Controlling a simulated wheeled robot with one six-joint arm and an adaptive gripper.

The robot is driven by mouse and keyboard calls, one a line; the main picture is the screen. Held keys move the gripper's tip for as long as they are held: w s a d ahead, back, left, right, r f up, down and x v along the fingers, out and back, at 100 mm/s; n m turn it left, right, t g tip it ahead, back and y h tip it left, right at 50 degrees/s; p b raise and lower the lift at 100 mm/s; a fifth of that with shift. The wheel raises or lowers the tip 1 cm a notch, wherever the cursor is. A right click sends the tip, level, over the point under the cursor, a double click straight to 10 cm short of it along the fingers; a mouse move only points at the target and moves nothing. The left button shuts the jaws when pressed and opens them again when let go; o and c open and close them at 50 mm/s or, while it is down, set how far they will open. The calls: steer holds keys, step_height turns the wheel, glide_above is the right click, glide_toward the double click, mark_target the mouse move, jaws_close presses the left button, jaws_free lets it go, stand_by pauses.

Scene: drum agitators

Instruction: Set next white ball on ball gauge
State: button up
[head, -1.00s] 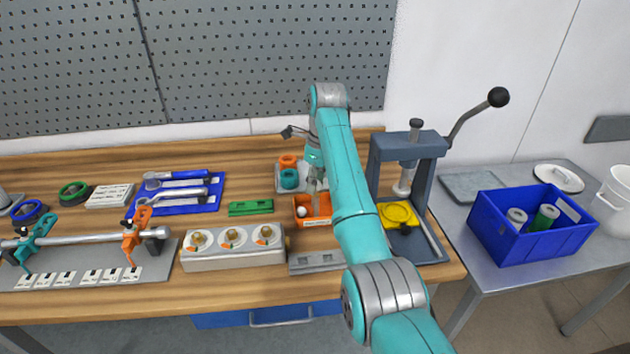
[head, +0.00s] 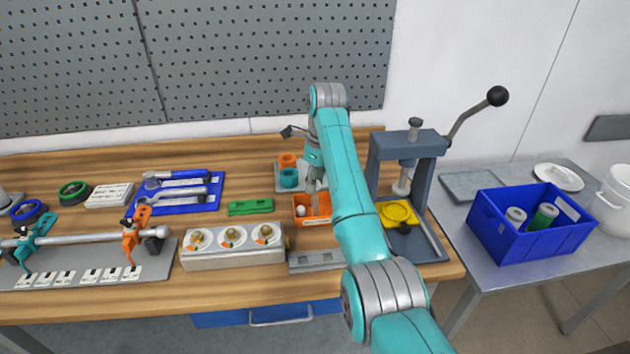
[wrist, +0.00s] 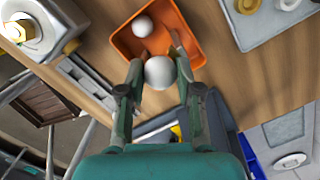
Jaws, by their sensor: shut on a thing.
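My gripper (wrist: 160,70) is shut on a white ball (wrist: 159,73), which sits between its two fingertips in the wrist view. In the head view my gripper (head: 315,205) points down over the orange tray (head: 313,222). A second white ball (wrist: 142,26) lies in the orange tray (wrist: 125,43), apart from the held one; it also shows in the head view (head: 300,211). The arm and gripper hide the held ball in the head view. A low grey block (head: 315,258) at the bench's front edge may be the ball gauge; I cannot tell for sure.
A white block with three brass fittings (head: 232,255) stands left of the grey block. A green block (head: 250,207) lies behind it. The lever press (head: 408,165) with a yellow ring stands close on the right. Teal and orange rings (head: 288,178) stand behind the tray.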

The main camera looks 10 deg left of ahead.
steer(key=o, duration=1.2)
steer(key=shift+f, duration=0.25)
steer(key=shift+r, duration=0.1)
steer(key=shift+r, duration=0.15)
